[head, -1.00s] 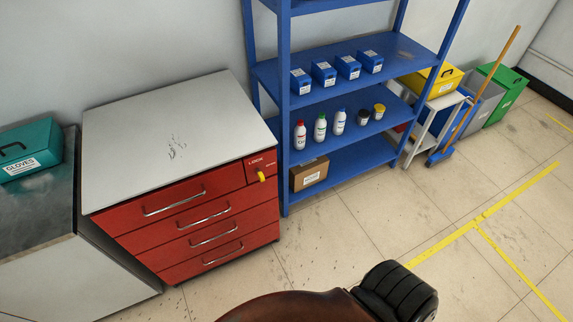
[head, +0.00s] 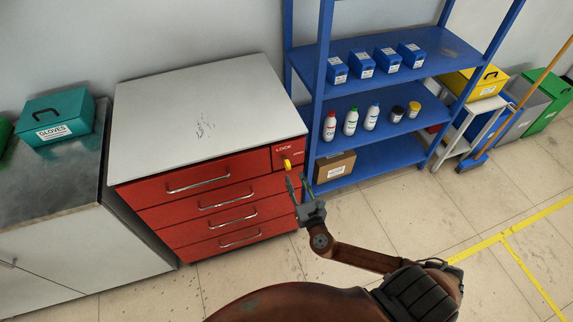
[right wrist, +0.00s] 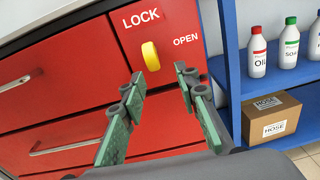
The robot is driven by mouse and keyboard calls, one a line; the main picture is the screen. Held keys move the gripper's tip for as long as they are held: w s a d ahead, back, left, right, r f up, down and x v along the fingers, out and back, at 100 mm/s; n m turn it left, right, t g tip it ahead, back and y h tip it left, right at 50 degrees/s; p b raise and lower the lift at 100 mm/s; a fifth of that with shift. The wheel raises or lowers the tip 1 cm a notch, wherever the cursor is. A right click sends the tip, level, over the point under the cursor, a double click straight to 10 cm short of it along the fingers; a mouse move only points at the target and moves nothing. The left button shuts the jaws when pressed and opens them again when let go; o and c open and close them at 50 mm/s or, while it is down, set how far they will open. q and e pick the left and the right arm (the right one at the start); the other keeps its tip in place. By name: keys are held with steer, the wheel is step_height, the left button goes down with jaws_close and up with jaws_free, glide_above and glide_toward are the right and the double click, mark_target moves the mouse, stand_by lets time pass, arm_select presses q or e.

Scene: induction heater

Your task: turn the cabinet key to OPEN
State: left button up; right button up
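The red cabinet (head: 225,205) has several drawers and a light grey top. Its yellow key (head: 287,164) sits on the lock panel at the upper right of its front. In the right wrist view the key (right wrist: 150,56) stands roughly upright, just below the word LOCK (right wrist: 141,19), with OPEN (right wrist: 186,40) to its right. My right gripper (head: 297,188) is in front of the panel, just below and right of the key. In the right wrist view its fingers (right wrist: 160,85) are apart and empty, with the key beyond their tips. My left gripper is not in view.
A blue shelf (head: 375,155) with bottles, blue boxes and a cardboard box (head: 335,166) stands close to the cabinet's right side. A grey bench (head: 75,165) with a teal gloves box (head: 57,117) is at left. The floor in front is clear.

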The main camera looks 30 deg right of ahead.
mark_target(289, 169)
steer(key=shift+w+a+r, duration=0.1)
steer(key=shift+a+r, duration=0.25)
steer(key=shift+r, duration=0.4)
steer(key=shift+w+r+n+t, duration=0.15)
steer(key=shift+w+n+t, duration=0.15)
steer(key=shift+w, duration=0.05)
steer(key=x, duration=0.6)
steer(key=shift+b, duration=0.4)
steer(key=shift+w+d, duration=0.15)
steer(key=shift+w, duration=0.25)
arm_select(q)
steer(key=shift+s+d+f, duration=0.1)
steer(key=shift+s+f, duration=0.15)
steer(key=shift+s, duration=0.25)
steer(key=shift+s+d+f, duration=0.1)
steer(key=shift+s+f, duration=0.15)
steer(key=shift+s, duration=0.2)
arm_select(e)
jaws_close()
